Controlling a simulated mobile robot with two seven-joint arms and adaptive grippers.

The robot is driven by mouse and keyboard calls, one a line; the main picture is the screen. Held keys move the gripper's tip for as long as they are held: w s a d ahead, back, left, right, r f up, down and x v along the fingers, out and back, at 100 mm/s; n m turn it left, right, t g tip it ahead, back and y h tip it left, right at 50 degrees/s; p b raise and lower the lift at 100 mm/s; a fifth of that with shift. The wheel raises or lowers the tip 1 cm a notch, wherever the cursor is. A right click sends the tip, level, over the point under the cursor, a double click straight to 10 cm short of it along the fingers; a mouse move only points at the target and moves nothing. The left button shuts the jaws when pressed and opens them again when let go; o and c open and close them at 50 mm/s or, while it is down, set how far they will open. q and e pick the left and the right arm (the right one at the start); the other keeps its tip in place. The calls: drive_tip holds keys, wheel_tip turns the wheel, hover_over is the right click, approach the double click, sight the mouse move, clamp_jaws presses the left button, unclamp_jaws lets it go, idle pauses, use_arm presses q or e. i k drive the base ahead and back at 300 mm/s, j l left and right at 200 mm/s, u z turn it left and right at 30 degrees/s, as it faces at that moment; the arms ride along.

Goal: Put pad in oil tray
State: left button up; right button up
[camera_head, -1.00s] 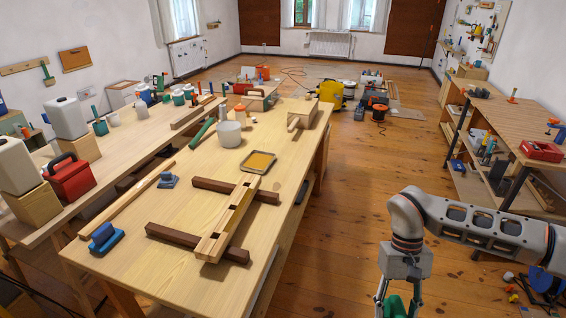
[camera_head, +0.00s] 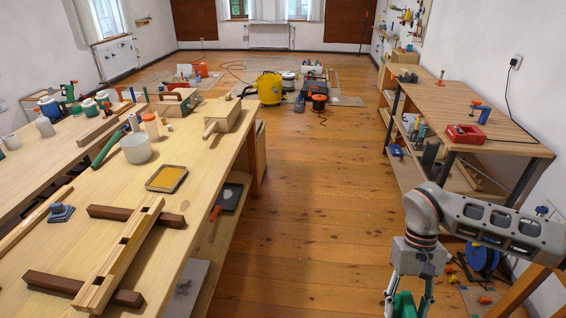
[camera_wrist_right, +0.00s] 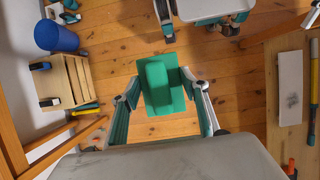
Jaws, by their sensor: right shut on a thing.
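A shallow tray with a yellow fill (camera_head: 166,179), which looks like the oil tray, lies on the long wooden workbench left of centre. My right gripper (camera_head: 405,303) is at the bottom right of the head view, over the floor and well away from the bench. It is shut on a green pad with a raised grip. The pad (camera_wrist_right: 158,88) shows whole between the fingers in the right wrist view. In the head view its lower part is cut off. A blue-grey pad with a knob (camera_head: 61,213) lies on the bench. My left gripper is out of view.
A wooden frame on dark battens (camera_head: 120,258) and a white pot (camera_head: 136,148) stand near the tray. Open floor (camera_head: 300,180) runs between the bench and the right-hand shelf table (camera_head: 465,105). A wooden crate (camera_wrist_right: 62,82) and blue bin (camera_wrist_right: 56,37) stand on the floor.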

sight(168, 179)
drive_tip(key=i+l, duration=0.2)
drive_tip(key=i, duration=0.35)
drive_tip(key=i+l+z, duration=0.1)
drive_tip(key=i, duration=0.45)
drive_tip(key=i+l+u, duration=0.15)
drive_tip(key=i+u, duration=0.25)
drive_tip(key=i+l+u, duration=0.25)
drive_tip(key=i+u, duration=0.15)
drive_tip(key=i+l+u, duration=0.1)
drive_tip(key=i+u, duration=0.15)
drive_tip(key=u, duration=0.25)
drive_tip(key=i+l+u, duration=0.2)
drive_tip(key=u, duration=0.3)
drive_tip(key=i+l+u, duration=0.15)
drive_tip(key=u, duration=0.35)
drive_tip(key=i+l+u, duration=0.1)
drive_tip(key=l+u, duration=0.7)
drive_tip(key=u, duration=0.2)
drive_tip(key=l+u, duration=0.5)
drive_tip(key=i+j, duration=0.05)
drive_tip(key=j, duration=0.05)
